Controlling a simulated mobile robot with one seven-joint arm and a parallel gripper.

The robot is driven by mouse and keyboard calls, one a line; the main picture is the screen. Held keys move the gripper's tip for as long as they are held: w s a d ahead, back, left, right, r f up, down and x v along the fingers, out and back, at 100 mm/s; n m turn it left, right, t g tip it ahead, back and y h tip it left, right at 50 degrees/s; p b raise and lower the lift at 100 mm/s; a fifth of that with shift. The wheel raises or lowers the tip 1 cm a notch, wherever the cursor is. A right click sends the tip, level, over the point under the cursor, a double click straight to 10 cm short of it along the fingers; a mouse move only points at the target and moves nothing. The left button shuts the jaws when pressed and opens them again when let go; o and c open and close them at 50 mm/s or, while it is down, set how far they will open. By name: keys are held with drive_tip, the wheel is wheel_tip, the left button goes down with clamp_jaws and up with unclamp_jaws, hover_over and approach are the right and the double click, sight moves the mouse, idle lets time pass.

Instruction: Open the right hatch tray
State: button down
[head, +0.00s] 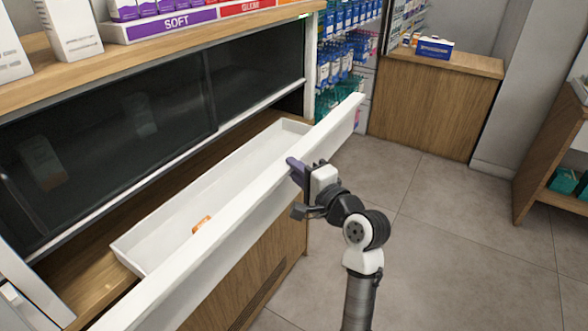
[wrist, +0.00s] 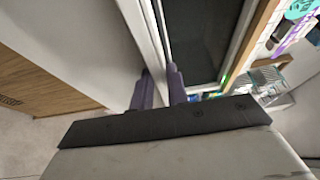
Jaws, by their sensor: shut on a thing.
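The white hatch tray (head: 165,228) stands pulled out from the wooden counter, with its inside showing from above. Its long white front panel (head: 240,205) runs from the lower left to the upper right, and its edge shows in the wrist view (wrist: 150,40). My gripper (head: 295,168) is at the top edge of this panel, right of its middle. In the wrist view, the purple fingers (wrist: 160,85) sit on either side of the panel's edge, shut on it. The far finger is partly hidden in the head view.
A small orange item (head: 201,224) lies in the tray. Dark glass panels (head: 110,120) close the counter behind it. Boxes marked SOFT (head: 175,22) stand on the countertop. A wooden counter (head: 425,105) stands at the back. The tiled floor (head: 450,240) to the right is clear.

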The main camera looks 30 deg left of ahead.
drive_tip(key=c, duration=1.4)
unclamp_jaws()
drive_tip(key=shift+o, duration=0.2)
drive_tip(key=b+v, duration=0.3)
drive_tip(key=v, duration=1)
drive_tip(key=shift+s+d, duration=0.2)
drive_tip(key=shift+d, duration=0.15)
